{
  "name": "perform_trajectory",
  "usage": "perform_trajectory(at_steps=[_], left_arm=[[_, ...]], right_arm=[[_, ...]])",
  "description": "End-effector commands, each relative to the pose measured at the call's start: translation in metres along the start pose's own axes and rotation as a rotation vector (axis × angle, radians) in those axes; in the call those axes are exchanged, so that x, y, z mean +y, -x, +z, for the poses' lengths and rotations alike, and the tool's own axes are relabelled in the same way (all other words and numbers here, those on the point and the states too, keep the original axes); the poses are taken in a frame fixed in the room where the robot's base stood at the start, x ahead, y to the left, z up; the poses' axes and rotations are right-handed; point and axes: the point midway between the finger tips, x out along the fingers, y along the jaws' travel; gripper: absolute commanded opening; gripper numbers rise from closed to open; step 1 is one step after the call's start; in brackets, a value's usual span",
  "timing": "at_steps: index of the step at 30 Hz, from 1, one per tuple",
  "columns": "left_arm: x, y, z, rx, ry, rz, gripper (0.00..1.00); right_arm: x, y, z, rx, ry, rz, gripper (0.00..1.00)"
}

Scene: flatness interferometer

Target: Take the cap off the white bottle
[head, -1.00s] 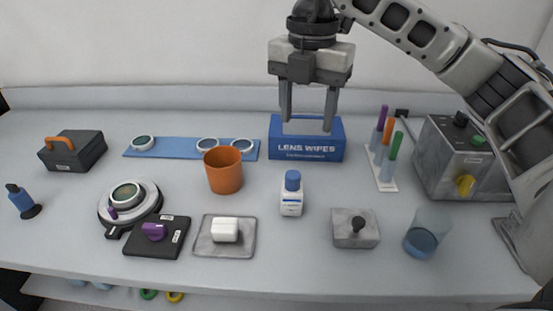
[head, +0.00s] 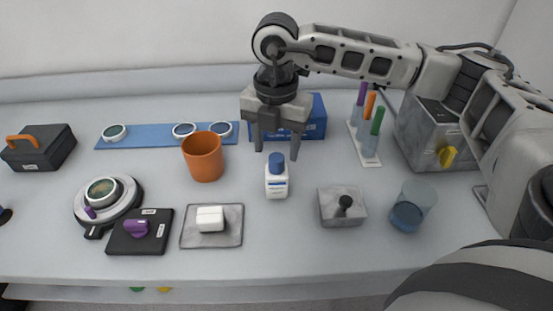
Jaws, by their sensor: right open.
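The fingertips appear in the picture just above and to either side of the cap, and the jaws are empty. I cannot tell exactly how far the fingertips are from the cap in depth. My left gripper is not in view.
An orange cup (head: 203,157) stands left of the bottle. The blue wipes box (head: 314,118) is behind the gripper. A grey block with a black knob (head: 342,207) and a glass beaker (head: 413,207) stand to the right. A tray with a white block (head: 212,240) is front left.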

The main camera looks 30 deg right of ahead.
Motion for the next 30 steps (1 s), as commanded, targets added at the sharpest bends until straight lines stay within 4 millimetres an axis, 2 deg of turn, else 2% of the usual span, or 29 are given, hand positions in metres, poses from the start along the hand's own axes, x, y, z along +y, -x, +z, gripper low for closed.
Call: perform_trajectory(at_steps=[2,6,15,20,21,30], left_arm=[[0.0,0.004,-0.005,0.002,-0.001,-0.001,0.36],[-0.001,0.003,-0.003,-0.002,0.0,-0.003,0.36],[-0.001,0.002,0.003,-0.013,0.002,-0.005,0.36],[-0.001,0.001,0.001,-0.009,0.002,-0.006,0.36],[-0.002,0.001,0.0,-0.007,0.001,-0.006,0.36],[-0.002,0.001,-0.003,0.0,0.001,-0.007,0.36]], right_arm=[[-0.002,-0.011,0.0,0.002,-0.001,-0.006,0.53],[-0.001,-0.03,0.0,0.001,-0.001,-0.003,0.53],[-0.001,-0.036,0.0,0.0,0.0,0.0,0.53],[-0.001,-0.036,0.0,0.0,0.0,0.0,0.09],[-0.001,-0.036,0.0,0.001,0.0,0.0,0.06],[-0.001,-0.035,0.0,0.0,0.0,0.0,0.06]])
